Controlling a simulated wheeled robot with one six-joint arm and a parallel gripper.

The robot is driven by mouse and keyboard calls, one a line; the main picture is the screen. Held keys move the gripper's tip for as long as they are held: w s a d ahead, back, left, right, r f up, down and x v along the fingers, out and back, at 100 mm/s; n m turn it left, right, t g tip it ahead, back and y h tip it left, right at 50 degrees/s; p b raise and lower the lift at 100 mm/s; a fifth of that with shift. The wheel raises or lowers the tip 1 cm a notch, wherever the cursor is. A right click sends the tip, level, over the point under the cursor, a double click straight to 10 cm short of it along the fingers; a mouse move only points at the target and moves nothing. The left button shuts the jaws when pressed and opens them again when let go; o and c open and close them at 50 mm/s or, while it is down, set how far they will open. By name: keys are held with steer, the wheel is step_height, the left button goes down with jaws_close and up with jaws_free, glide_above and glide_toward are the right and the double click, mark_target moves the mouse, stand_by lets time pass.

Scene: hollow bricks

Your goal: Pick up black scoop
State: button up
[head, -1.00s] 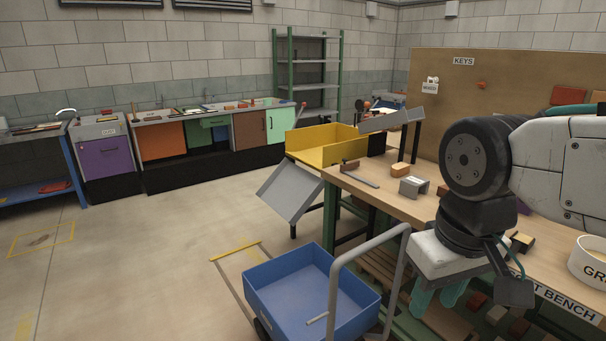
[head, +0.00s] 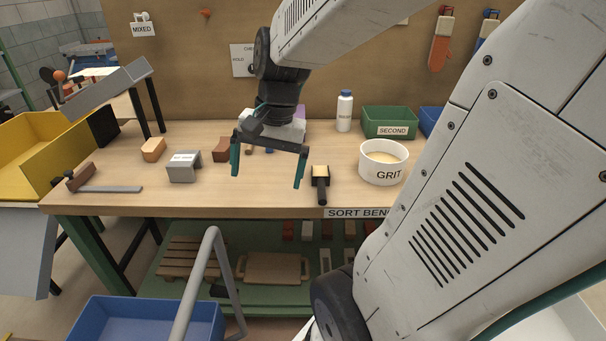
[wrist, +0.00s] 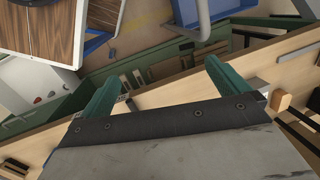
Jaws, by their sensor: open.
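A black scoop (head: 320,183) with a tan patch on top lies on the bench in the head view, its dark handle pointing to the front edge. It is just left of the white GRIT bowl (head: 383,162). My gripper (head: 267,180) is over the bench, left of the scoop, with its two green fingers apart, pointing down and empty. The same fingers show in the wrist view (wrist: 165,88) with nothing between them. I cannot make out the scoop for certain in the wrist view.
The wooden sort bench (head: 250,200) also bears a grey bracket (head: 184,167), a tan block (head: 153,149), a mallet (head: 80,177), a white bottle (head: 345,110) and a green bin (head: 390,122). A blue cart (head: 140,320) with a grey handle stands in front. The bench front by the scoop is clear.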

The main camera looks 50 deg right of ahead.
steer(key=w+d+f+m+t+y, duration=0.1)
steer(key=d+f+m, duration=0.2)
steer(key=d+m, duration=0.3)
steer(key=w+d+f+m, duration=0.2)
steer(key=d+f+m, duration=0.2)
steer(key=d, duration=0.5)
steer(key=m+t, duration=0.1)
steer(key=m, duration=0.6)
glide_toward(322, 187)
step_height(322, 187, down, 2)
steer(key=shift+w+a+f, duration=0.1)
steer(key=shift+a+f, duration=0.1)
steer(key=shift+f, duration=0.3)
steer(key=x, duration=0.7)
steer(key=shift+w+a, duration=0.25)
steer(key=shift+r, duration=0.1)
steer(key=c, duration=0.9)
